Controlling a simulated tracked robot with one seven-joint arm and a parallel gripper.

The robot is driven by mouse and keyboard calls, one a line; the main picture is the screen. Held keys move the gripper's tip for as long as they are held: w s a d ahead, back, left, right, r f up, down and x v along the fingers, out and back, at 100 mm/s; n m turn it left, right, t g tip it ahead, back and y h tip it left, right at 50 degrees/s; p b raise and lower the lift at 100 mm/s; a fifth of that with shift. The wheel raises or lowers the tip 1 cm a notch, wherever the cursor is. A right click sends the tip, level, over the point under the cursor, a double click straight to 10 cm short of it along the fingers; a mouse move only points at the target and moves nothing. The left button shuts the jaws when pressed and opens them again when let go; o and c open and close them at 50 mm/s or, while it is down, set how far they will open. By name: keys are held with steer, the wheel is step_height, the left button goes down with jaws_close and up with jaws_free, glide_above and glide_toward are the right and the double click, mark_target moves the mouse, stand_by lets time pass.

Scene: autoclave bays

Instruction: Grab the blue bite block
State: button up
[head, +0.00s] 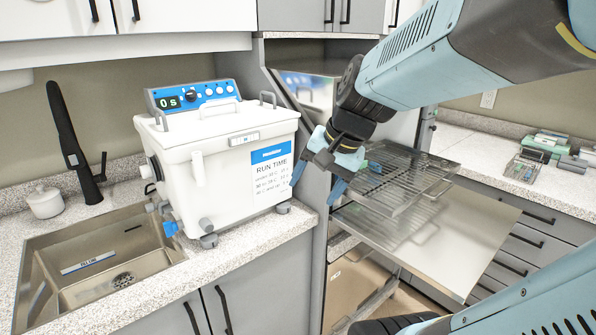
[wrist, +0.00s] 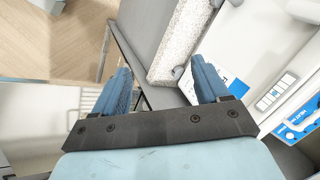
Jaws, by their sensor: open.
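My gripper (head: 317,183) is open and empty, its two blue fingers pointing down between the white RUN TIME machine and the wire rack. In the wrist view its spread fingers (wrist: 161,72) have only the counter edge and dark gaps beyond them. I cannot single out the blue bite block for certain. A small teal piece (head: 375,167) lies on the wire rack (head: 425,172), just right of my gripper and partly hidden. A small blue piece (head: 170,229) shows at the machine's lower left by the sink, and looks like a tap handle on it.
The white machine (head: 225,160) stands on the left counter beside the sink (head: 100,270). A metal shelf (head: 455,240) juts out below the rack. The right counter (head: 480,150) holds a small wire tray (head: 526,167) and several green and grey boxes. Cupboards hang above.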

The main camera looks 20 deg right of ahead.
steer(key=w+d+f+m+t, duration=0.2)
steer(key=w+d+m, duration=0.3)
steer(key=d+m, duration=0.3)
steer(key=w+d+f+m+t+y, duration=0.1)
steer(key=w+d+f+m+t, duration=0.2)
steer(key=w+d+m, duration=0.3)
steer(key=w+d+f+m+t, duration=0.2)
steer(key=w+d+m, duration=0.3)
steer(key=d+m, duration=0.6)
steer(key=shift+w+d+f+t+y, duration=0.25)
steer(key=shift+d+f+t, duration=0.2)
steer(key=shift+t, duration=0.35)
steer(key=shift+w, duration=0.25)
steer(key=x, duration=0.8)
steer(key=shift+s, duration=0.1)
steer(key=shift+f+x, duration=0.15)
steer(key=shift+x, duration=1.15)
steer(key=shift+f+x, duration=0.2)
steer(key=shift+x, duration=1.15)
steer(key=shift+s+a, duration=0.1)
steer(key=shift+s, duration=0.1)
steer(key=shift+c, duration=0.4)
steer(key=c, duration=1)
steer(key=shift+o, duration=0.2)
steer(key=shift+r, duration=0.15)
